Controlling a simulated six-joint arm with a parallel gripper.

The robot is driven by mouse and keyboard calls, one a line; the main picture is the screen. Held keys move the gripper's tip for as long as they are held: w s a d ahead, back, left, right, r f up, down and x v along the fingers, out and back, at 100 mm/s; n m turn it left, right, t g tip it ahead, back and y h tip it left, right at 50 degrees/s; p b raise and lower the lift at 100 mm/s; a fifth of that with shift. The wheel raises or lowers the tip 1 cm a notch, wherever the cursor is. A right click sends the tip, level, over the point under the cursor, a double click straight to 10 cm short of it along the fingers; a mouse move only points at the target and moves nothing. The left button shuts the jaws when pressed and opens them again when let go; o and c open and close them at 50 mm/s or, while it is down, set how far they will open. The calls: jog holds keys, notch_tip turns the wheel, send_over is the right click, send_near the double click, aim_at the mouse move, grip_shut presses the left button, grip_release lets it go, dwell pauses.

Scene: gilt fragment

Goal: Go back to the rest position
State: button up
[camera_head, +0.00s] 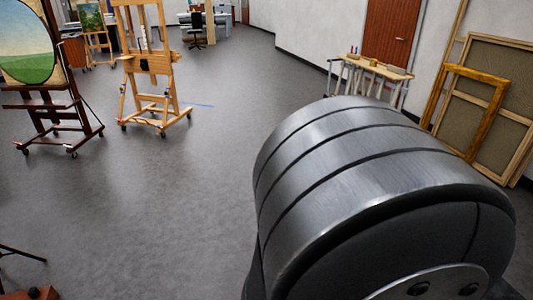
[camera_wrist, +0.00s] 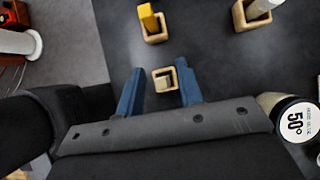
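My gripper (camera_wrist: 160,66) shows in the wrist view with its two blue fingers apart and nothing visibly held between them. Below and between the fingers, a small square wooden holder (camera_wrist: 156,73) sits on a dark tabletop (camera_wrist: 205,35). A gap shows between the holder and each finger. In the head view my gripper is not seen; a large grey part of my own arm fills the lower right and hides what lies behind it.
Wooden holders carry a yellow piece (camera_wrist: 147,17) and a white piece (camera_wrist: 259,7). A round jar marked 50 (camera_wrist: 296,122) stands right of my gripper. A white cylinder (camera_wrist: 17,43) is at left. Easels (camera_head: 150,65), a side table (camera_head: 375,68) and frames (camera_head: 490,100) stand around open floor.

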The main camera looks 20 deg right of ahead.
jog(key=shift+r, duration=1.15)
